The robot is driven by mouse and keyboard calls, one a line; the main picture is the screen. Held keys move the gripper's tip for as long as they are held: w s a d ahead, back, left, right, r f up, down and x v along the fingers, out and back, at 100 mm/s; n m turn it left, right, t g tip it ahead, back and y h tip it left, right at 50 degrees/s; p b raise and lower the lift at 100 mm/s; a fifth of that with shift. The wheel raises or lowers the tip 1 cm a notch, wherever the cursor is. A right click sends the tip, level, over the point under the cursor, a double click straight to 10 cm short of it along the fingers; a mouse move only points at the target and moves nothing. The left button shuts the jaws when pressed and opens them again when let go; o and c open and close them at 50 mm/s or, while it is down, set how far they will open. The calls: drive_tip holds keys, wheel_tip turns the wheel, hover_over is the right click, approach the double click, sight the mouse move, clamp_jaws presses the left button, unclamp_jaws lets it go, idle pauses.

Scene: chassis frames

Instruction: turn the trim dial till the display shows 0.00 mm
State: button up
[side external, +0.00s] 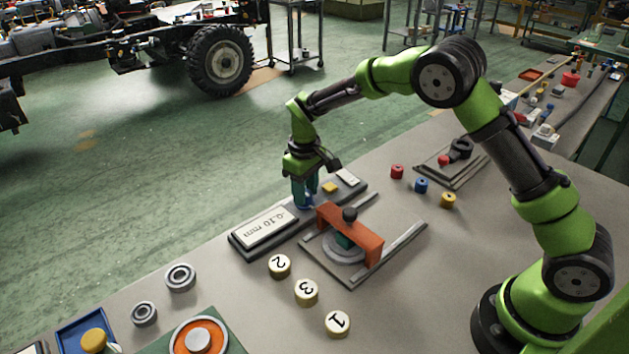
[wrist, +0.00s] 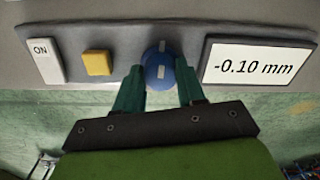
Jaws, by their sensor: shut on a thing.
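The trim dial (wrist: 159,72) is a round blue knob with white marks on its top and on the panel side. In the wrist view it sits on a grey panel between my gripper's two green fingers. My gripper (wrist: 159,88) is shut on the dial. In the side view my gripper (side external: 305,203) reaches down to the panel, and the dial is mostly hidden behind the fingers. The display (wrist: 262,63) reads -0.10 mm; it also shows in the side view (side external: 265,228), to the left of the gripper.
On the same panel (wrist: 125,42) are a yellow square button (wrist: 97,63) and a white ON switch (wrist: 43,60). An orange bridge fixture (side external: 350,235) with a black knob stands close beside the gripper. Numbered round pieces (side external: 306,292) and two bearing rings (side external: 180,277) lie on the bench.

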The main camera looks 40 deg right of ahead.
drive_tip(key=m, duration=0.7)
drive_tip(key=shift+r, duration=0.1)
idle(0.5)
drive_tip(key=o, duration=1.1)
drive_tip(key=shift+c, duration=0.2)
wheel_tip(320, 180, up, 17)
